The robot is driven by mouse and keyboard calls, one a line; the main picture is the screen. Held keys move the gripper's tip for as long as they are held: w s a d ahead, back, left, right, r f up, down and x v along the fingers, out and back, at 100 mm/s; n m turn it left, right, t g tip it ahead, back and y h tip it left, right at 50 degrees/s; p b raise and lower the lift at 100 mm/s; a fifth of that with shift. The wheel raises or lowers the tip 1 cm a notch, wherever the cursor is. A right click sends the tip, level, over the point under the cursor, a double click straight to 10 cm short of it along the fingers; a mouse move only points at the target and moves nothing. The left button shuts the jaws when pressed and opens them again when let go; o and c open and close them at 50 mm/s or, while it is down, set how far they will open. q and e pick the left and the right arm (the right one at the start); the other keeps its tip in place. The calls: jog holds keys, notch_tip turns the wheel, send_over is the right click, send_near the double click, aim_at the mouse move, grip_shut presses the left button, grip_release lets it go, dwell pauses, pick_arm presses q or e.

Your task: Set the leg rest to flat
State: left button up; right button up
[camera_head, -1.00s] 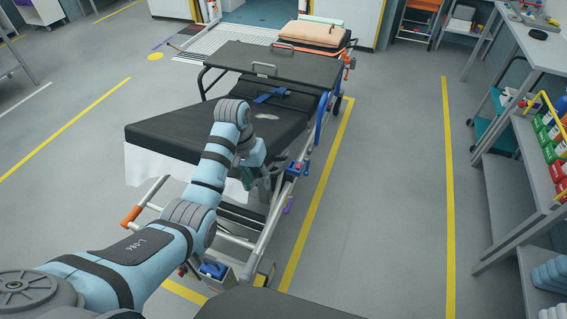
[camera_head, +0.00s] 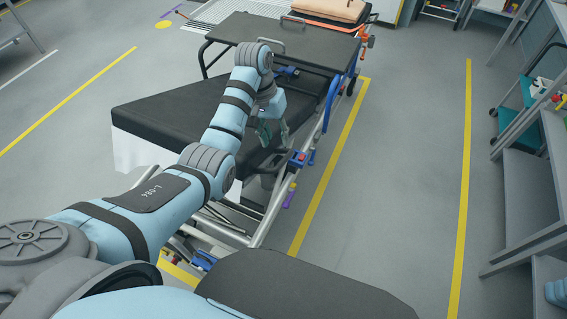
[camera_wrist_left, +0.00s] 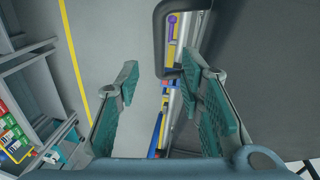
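The stretcher's leg rest (camera_head: 165,118) is the black padded section at its near end, with a white sheet hanging below. Its surface looks raised above the frame; I cannot tell its exact angle. My left gripper (camera_head: 274,134) hangs at the right edge of the leg rest. In the left wrist view, the gripper (camera_wrist_left: 160,68) is open, its teal fingers wide apart with nothing held. A dark grey loop handle (camera_wrist_left: 159,45) shows beside the black pad (camera_wrist_left: 265,70), just beyond the fingertips. My right gripper is not in view.
A red and blue fitting (camera_head: 297,160) and a purple part (camera_head: 290,197) sit along the stretcher's right side rail. A blue side rail (camera_head: 331,103) stands farther up. Floor right of the stretcher is clear up to the grey shelving (camera_head: 528,190).

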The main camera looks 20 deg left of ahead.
aim_at(281, 161)
pick_arm(q)
jog(key=f, duration=0.3)
jog(key=d+f+b, duration=0.1)
jog(key=f, duration=0.3)
jog(key=d+f, duration=0.1)
jog(key=f, duration=0.2)
jog(key=shift+f, duration=0.35)
jog(key=shift+s+r, duration=0.15)
jog(key=shift+c, duration=0.8)
grip_shut()
